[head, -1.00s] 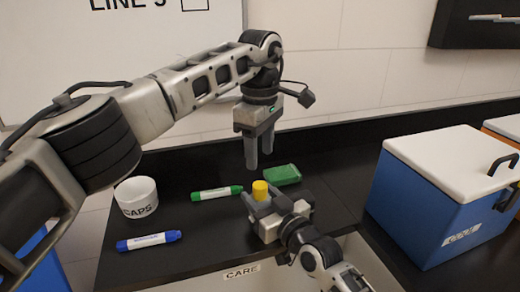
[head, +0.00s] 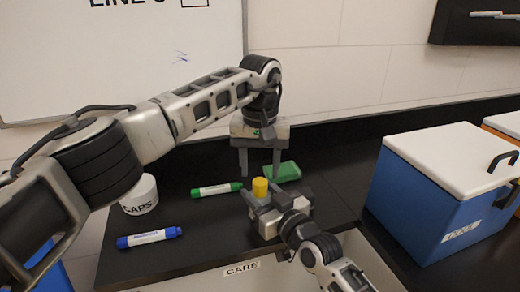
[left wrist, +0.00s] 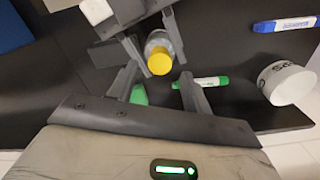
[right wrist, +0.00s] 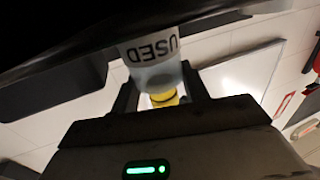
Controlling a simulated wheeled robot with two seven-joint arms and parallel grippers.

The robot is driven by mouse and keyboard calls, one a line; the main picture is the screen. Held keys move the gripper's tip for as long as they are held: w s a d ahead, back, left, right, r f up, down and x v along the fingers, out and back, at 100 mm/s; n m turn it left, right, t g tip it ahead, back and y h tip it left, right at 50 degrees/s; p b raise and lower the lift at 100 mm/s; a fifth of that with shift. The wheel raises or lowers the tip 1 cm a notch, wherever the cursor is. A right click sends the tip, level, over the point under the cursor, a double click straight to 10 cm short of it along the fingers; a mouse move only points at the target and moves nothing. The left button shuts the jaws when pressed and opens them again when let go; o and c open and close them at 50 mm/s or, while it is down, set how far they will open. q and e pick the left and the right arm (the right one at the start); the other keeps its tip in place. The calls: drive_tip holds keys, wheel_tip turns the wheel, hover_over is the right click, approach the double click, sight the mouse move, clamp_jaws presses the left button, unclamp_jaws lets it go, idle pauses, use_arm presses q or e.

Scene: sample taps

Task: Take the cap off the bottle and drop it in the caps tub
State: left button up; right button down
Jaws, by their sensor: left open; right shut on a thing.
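The bottle stands upright in my right gripper (right wrist: 160,92), which is shut on it low over the counter. My left gripper (head: 261,172) points down, open and empty, above and behind the cap. In the left wrist view the cap lies beyond and between its spread fingers, apart from them. The white caps tub (head: 140,203) stands at left, partly hidden by my left arm.
A green marker (head: 216,189) lies between tub and bottle. A blue marker (head: 150,238) lies near the front left. A green block (head: 283,171) lies just behind the bottle. A blue cooler with white lid (head: 425,200) stands at right. The whiteboard (head: 180,50) is behind.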

sight(260, 182)
use_arm(q)
drive_tip(key=shift+f, duration=1.65)
